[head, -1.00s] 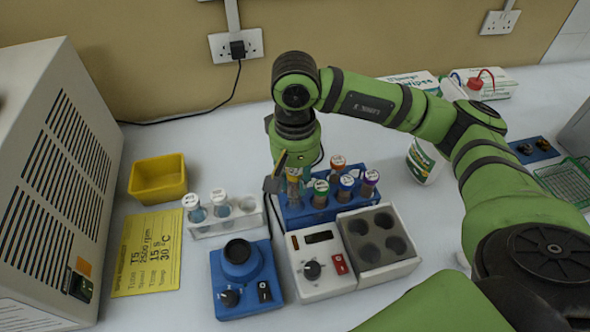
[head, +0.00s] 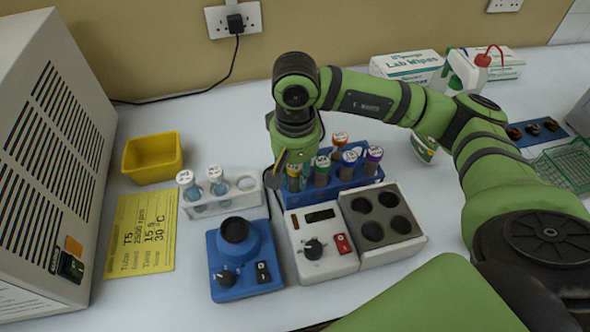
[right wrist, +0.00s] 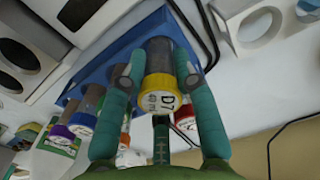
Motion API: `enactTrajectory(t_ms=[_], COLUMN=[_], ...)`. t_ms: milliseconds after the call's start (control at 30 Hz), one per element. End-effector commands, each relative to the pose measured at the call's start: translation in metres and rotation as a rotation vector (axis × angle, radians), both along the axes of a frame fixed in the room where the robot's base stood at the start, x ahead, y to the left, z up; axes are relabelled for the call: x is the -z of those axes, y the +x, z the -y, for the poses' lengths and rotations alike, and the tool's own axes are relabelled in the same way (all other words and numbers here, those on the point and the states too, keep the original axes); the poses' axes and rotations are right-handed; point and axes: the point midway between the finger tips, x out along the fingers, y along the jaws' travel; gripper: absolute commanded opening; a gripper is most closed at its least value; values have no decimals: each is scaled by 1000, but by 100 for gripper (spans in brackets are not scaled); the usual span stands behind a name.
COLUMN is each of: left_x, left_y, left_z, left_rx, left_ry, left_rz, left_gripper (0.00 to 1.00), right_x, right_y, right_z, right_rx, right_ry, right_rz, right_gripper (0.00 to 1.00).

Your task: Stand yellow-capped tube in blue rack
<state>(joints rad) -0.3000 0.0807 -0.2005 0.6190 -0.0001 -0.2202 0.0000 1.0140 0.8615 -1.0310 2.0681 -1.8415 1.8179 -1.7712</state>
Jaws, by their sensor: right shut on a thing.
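The yellow-capped tube (head: 294,171) is held at the left end of the blue rack (head: 328,193). My right gripper (head: 284,172) is shut on it. In the right wrist view, my right gripper's fingers (right wrist: 158,82) clasp the tube from both sides, and its yellow cap (right wrist: 160,103) carries a "D7" label. The blue rack (right wrist: 98,72) lies behind the tube there. The tube's lower end is hidden, so I cannot tell whether it is in a hole. Other tubes with red, green, blue and purple caps stand in the rack. My left gripper is not in view.
A white rack (head: 225,201) with white-capped tubes stands to the left. A blue mixer (head: 238,262), a white control box (head: 322,262) and a grey block with round holes (head: 380,219) stand in front. A yellow bin (head: 153,160) sits near the large machine (head: 45,150).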

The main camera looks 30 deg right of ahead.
Motion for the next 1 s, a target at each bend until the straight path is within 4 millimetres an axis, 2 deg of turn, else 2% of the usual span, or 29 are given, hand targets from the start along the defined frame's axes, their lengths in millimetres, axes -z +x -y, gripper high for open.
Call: enactTrajectory(t_ms=[100, 133, 167, 200, 500, 633, 767, 1000], left_x=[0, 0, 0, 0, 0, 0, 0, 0], left_y=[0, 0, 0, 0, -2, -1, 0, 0], left_z=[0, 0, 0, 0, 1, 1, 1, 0], left_rx=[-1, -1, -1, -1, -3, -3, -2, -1], left_ry=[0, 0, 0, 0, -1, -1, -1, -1], left_rz=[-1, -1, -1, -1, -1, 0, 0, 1], left_gripper=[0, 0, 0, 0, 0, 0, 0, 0], right_x=[-1, -1, -1, -1, -1, -10, -32, -85], right_y=[0, 0, 0, 0, 0, 1, 1, 1], right_z=[0, 0, 0, 0, 0, 0, 0, -1], right_rx=[0, 0, 0, 0, 0, 1, 1, -1], right_ry=[0, 0, 0, 0, 0, -1, 0, 1], right_rz=[1, 1, 1, 1, 1, 3, 6, 6], right_gripper=[0, 42, 54, 57, 57, 57, 57, 57])
